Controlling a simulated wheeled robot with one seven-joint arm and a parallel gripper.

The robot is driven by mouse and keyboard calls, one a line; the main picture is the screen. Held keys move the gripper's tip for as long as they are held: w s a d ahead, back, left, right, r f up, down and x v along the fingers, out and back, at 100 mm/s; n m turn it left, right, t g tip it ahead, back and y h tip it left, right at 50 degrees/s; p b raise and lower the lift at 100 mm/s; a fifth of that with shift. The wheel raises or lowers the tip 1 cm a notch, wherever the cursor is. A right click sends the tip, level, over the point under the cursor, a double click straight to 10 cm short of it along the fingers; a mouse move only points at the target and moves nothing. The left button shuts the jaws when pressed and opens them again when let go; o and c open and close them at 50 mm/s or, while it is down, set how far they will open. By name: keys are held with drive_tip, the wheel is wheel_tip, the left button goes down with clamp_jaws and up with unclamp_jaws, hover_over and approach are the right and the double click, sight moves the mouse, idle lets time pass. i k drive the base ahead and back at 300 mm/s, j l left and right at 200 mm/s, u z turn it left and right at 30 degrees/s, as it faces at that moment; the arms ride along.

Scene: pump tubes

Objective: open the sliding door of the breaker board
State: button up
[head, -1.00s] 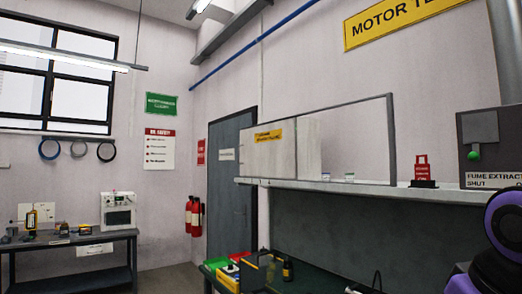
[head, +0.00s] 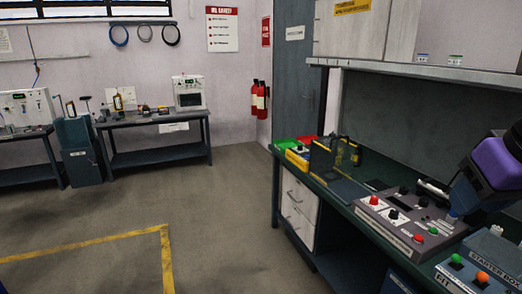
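No thing in the head view is clearly readable as the breaker board. A pale cabinet (head: 390,35) with a yellow label (head: 352,7) stands on the wall shelf at the upper right, its top cut off by the frame. The label is too small to read, and I cannot tell whether this is the board or how its door stands. A purple and dark part of my arm shows at the right edge, above the bench. My gripper cannot be made out.
A second bench (head: 150,122) stands at the back left. Open floor (head: 220,220) lies between, with yellow floor lines.

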sight(346, 28)
drive_tip(key=i+j+u, duration=0.25)
drive_tip(key=i, duration=0.65)
drive_tip(key=i+u, duration=0.3)
drive_tip(key=i, duration=0.55)
drive_tip(key=i+j+z, duration=0.1)
drive_tip(key=i, duration=1.7)
